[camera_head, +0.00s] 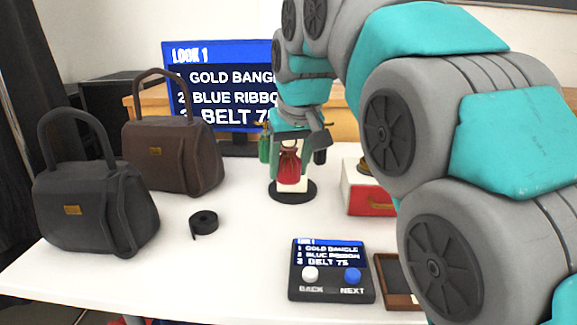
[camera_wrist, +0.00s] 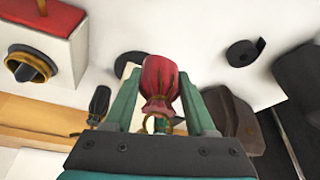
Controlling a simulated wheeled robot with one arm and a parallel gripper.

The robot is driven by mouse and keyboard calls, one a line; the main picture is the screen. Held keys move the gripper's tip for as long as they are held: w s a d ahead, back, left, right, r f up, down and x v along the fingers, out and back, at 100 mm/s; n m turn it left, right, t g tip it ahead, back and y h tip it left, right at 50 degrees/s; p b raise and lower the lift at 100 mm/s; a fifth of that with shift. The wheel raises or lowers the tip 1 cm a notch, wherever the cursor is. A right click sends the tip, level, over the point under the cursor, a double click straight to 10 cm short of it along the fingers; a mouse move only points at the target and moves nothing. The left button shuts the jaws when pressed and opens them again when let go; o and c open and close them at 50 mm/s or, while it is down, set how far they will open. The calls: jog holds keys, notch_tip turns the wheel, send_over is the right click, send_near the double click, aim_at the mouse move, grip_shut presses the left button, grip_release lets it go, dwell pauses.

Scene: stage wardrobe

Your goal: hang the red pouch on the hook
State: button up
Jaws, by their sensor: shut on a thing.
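My gripper (camera_head: 289,150) is shut on the red pouch (camera_head: 289,168), in front of a small stand with a round black base (camera_head: 298,195). In the wrist view, the red pouch (camera_wrist: 159,78) sits between my green fingers (camera_wrist: 160,105), with a gold ring at its gathered neck. Gold hook-like arms (camera_head: 317,123) show on both sides of the stand. A green item (camera_head: 264,147) hangs at left and a dark item (camera_head: 320,157) at right. A hook directly behind the pouch is hidden, and I cannot tell whether the pouch touches the stand.
A grey handbag (camera_head: 90,215) and a brown handbag (camera_head: 170,150) stand at left, near a coiled black belt (camera_head: 204,223). A red-and-white box (camera_head: 362,190) is right of the stand. A button panel (camera_head: 331,270) and a brown tray (camera_head: 392,290) lie in front. A screen (camera_head: 215,65) stands behind.

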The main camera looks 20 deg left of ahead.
jog(key=w+a+f+p, duration=0.1)
jog(key=w, duration=0.5)
jog(key=shift+w+a+f+p, duration=0.2)
jog(key=shift+w+a+p, duration=0.1)
jog(key=shift+p, duration=0.1)
dwell(0.4)
dwell(0.5)
jog(key=o, duration=1.4)
jog(key=shift+w+d, duration=0.1)
